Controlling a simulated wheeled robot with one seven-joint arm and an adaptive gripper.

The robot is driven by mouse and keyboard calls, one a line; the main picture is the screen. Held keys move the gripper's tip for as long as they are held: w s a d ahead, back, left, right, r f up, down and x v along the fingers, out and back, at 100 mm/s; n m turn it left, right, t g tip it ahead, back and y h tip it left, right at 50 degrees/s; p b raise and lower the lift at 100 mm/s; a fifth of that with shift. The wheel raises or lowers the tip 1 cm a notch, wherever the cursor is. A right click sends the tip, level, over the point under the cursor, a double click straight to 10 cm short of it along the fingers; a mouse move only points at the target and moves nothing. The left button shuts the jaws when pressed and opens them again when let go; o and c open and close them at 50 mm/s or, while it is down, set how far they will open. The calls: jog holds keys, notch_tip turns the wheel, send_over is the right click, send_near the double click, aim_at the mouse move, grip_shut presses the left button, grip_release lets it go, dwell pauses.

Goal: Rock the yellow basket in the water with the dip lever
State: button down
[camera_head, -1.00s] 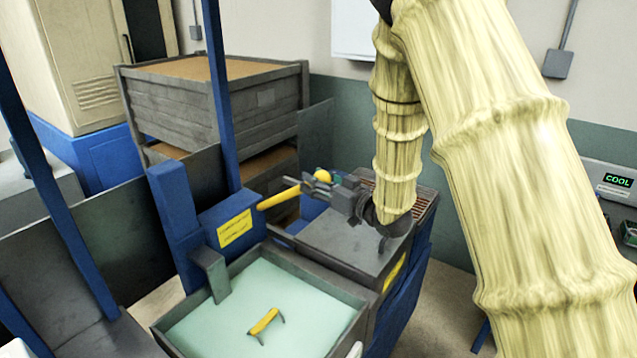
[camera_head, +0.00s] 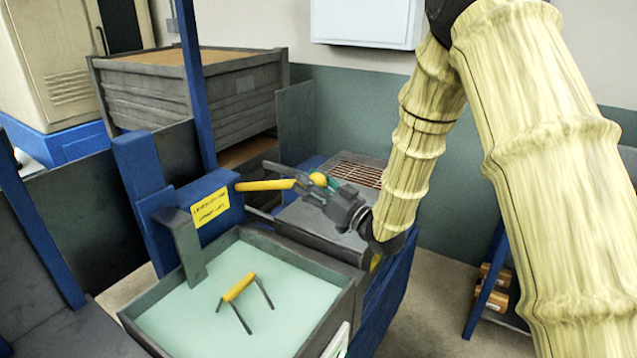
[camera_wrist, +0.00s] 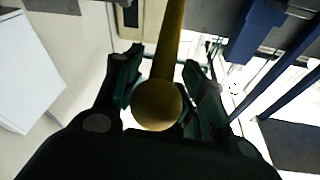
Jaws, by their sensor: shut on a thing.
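The dip lever (camera_head: 262,185) is a yellow bar with a round yellow knob, sticking out nearly level from a blue housing with a yellow label. My gripper (camera_head: 308,186) is shut on the lever near its knob. The wrist view shows the lever (camera_wrist: 171,35) running between the two fingers (camera_wrist: 158,85), its knob close to the camera.
The tank's rim (camera_head: 310,261) and a grey upright bracket (camera_head: 186,247) lie close to the lever. A grey bench with a brown grate (camera_head: 357,171) stands behind my gripper. A blue post (camera_head: 190,80) and a grey crate (camera_head: 200,105) stand behind left.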

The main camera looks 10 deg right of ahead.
jog(key=shift+s+d+f+b, duration=0.1)
jog(key=shift+f+b, duration=0.05)
jog(key=shift+f, duration=0.35)
jog(key=shift+s+d+f+b, duration=0.1)
jog(key=shift+f+b, duration=0.05)
jog(key=shift+f, duration=0.35)
jog(key=c, duration=1)
grip_release()
jog(key=shift+r, duration=0.1)
jog(key=shift+o, duration=0.2)
jog(key=shift+s, duration=0.1)
jog(key=v, duration=1.2)
jog(key=shift+r, duration=0.1)
